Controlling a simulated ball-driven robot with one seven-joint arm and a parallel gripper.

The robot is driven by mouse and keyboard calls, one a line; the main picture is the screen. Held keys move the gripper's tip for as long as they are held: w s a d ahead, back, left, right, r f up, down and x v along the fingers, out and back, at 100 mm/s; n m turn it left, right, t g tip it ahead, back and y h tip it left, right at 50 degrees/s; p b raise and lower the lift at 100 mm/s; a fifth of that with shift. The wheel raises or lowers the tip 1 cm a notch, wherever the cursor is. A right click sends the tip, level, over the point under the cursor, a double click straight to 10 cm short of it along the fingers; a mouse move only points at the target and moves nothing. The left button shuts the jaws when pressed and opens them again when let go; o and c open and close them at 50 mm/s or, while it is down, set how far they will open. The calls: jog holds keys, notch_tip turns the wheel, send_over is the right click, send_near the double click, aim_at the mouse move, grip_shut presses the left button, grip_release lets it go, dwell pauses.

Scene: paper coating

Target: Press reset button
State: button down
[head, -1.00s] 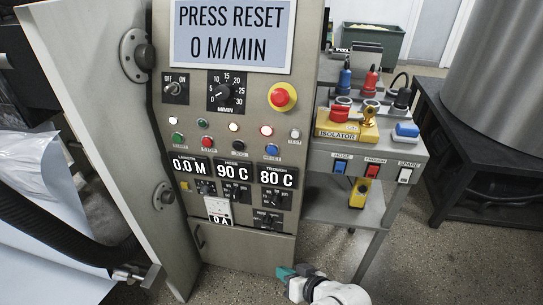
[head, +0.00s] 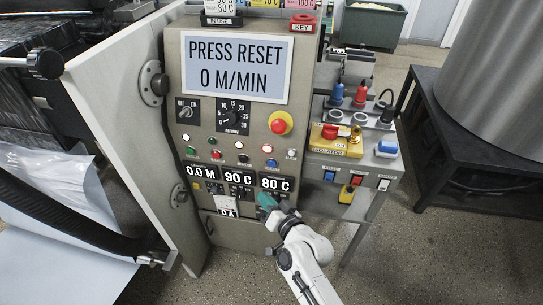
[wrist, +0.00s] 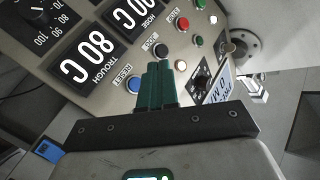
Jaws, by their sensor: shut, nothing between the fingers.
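The reset button is the blue round button (head: 271,163) on the grey control panel (head: 235,160), under a lit red lamp. In the wrist view the blue button (wrist: 134,84) sits beside a RESET label, just left of my fingers. My gripper (head: 266,201) has teal fingers held together with nothing between them. In the head view it is low in front of the panel, below the blue button and overlapping the lower dials. In the wrist view the gripper tips (wrist: 158,66) appear between the blue and black buttons; contact cannot be told.
The display (head: 235,65) reads PRESS RESET, 0 M/MIN. A red emergency stop (head: 281,123) sits right of the dial. Black (head: 242,158), red (head: 216,155) and green buttons are left of the blue one. An isolator shelf (head: 350,165) stands right, an open metal door (head: 125,130) left.

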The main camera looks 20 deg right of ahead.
aim_at(272, 164)
jog(key=shift+w+r, duration=0.1)
jog(key=shift+r, duration=0.05)
jog(key=shift+w+d+b, duration=0.75)
jog(key=shift+w+b, duration=0.25)
jog(key=shift+w, duration=0.25)
jog(key=shift+w+d+b, duration=0.75)
jog(key=shift+w+b, duration=0.2)
jog(key=shift+w, duration=0.35)
jog(key=shift+w+d+b, duration=0.75)
jog(key=shift+w+b, duration=0.25)
jog(key=shift+w, duration=0.25)
jog(key=shift+w, duration=0.1)
jog(key=shift+w+d+b, duration=0.2)
jog(key=shift+w+b, duration=0.05)
jog(key=shift+b, duration=0.15)
jog(key=shift+w+d+b, duration=0.2)
jog(key=shift+w+b, duration=0.15)
dwell(0.4)
jog(key=shift+s+a+p, duration=0.4)
jog(key=shift+s+p, duration=0.05)
jog(key=shift+s, duration=0.25)
